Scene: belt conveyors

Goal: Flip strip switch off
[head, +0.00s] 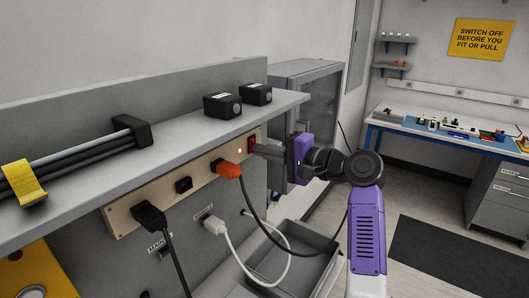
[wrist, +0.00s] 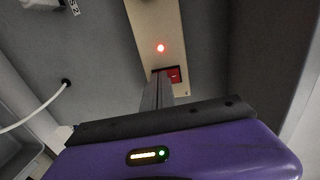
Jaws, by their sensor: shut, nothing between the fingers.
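The power strip (head: 197,178) is a long beige bar on the front of the grey bench. A red rocker switch (head: 251,141) sits at its right end, with a lit red light (head: 239,150) beside it. In the wrist view the switch (wrist: 174,75) is partly hidden by my fingers, and the light (wrist: 160,48) glows above it. My gripper (head: 256,149) is shut and empty. Its fingertips (wrist: 158,74) are at the switch; I cannot tell whether they touch it.
An orange plug (head: 228,169) with a dark cable sits left of the switch. A black plug (head: 150,217) is at the strip's left end, and a white plug (head: 214,224) is below. A grey tray (head: 310,233) lies under my gripper. The bench top (head: 180,145) overhangs the strip.

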